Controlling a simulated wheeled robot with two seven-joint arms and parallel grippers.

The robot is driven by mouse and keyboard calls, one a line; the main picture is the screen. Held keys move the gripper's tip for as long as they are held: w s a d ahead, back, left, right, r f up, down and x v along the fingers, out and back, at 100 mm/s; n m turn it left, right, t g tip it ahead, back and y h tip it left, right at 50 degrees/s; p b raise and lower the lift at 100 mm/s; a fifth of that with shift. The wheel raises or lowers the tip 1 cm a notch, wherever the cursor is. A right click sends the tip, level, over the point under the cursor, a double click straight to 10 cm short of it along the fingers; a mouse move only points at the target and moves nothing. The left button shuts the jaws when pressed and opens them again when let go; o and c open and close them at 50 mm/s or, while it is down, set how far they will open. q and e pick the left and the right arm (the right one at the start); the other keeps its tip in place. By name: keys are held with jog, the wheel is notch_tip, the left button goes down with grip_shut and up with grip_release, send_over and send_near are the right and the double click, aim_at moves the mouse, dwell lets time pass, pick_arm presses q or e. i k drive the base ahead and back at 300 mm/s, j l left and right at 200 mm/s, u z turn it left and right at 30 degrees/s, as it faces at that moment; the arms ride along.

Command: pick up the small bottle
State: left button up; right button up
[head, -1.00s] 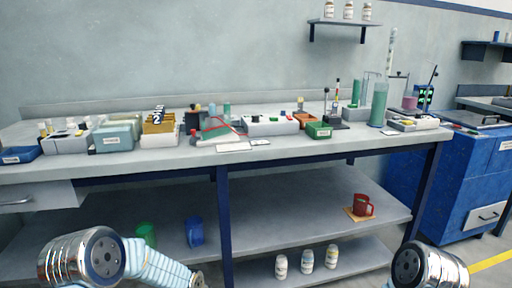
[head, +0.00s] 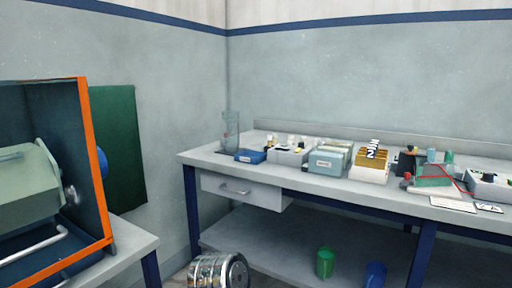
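Several small bottles with white or dark caps (head: 303,141) stand in or behind a grey rack (head: 288,157) on the bench. They are small in the head view, and I cannot tell which one the task means. Neither gripper is in view. Only a silver joint of my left arm shows at the bottom edge, below the bench top.
The bench (head: 215,159) also carries a clear cylinder (head: 230,131), a blue box (head: 250,156), a pale green box (head: 328,162) and a yellow box (head: 371,164). Green (head: 325,262) and blue (head: 375,274) cups stand on the lower shelf. An orange-edged machine (head: 104,185) is at left.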

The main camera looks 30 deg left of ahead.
aim_at(290, 141)
jog(key=u, duration=0.75)
jog(key=z, duration=0.1)
